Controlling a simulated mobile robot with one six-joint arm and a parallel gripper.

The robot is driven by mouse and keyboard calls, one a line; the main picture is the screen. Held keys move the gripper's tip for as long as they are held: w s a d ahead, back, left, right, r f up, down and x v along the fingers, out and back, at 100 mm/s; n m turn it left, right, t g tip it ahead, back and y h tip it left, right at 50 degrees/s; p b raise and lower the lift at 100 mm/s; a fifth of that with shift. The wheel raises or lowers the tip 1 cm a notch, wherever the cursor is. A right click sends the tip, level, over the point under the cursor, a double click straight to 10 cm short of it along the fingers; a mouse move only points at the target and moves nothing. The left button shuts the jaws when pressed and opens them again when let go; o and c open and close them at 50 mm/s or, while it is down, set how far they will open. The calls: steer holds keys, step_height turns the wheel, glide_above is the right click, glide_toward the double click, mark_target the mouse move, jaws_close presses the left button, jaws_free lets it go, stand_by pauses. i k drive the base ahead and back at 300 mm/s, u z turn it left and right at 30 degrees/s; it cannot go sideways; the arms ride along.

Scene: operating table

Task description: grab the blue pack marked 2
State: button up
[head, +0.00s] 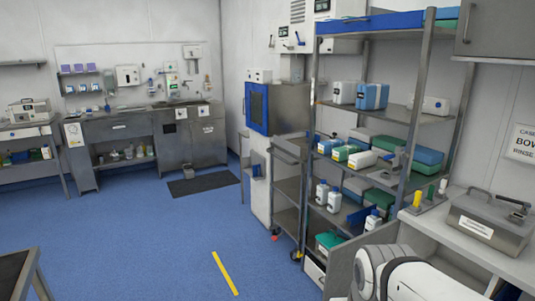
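Several blue packs are on the metal shelving rack at the right. A blue pack (372,96) stands on the upper shelf beside a white one. A small blue-topped pack (328,146) lies at that shelf's left end. No number 2 can be read on any of them at this size, so I cannot tell which is marked 2. My gripper is not in view.
The rack (409,110) has upright posts and shelf edges in front of the packs. A counter (470,238) with a metal case (490,222) stands at right. A table corner (20,275) is at lower left. The blue floor (165,240) between is clear, with a yellow strip (225,273).

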mark_target(325, 147)
steer(key=u, duration=1.35)
steer(key=i, duration=2.7)
steer(key=z, duration=3.6)
steer(key=i, duration=0.1)
steer(key=z, duration=0.2)
